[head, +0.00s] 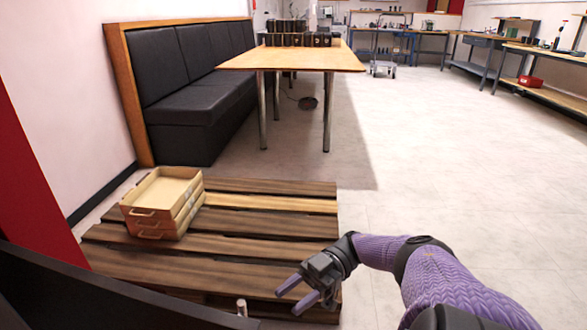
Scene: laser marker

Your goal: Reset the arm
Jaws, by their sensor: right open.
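My right arm, with a purple sleeve, comes in from the lower right of the head view. Its gripper (291,297) is open and empty, with two purple fingers spread over the near right part of the wooden pallet (270,202). My left gripper is not in view.
A stack of wooden trays (158,222) stands on the pallet's left part. Beyond are a wooden table (300,60) with dark boxes (300,40) and a black bench (195,100). A red panel (38,190) stands at the left. Open floor lies right of the pallet.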

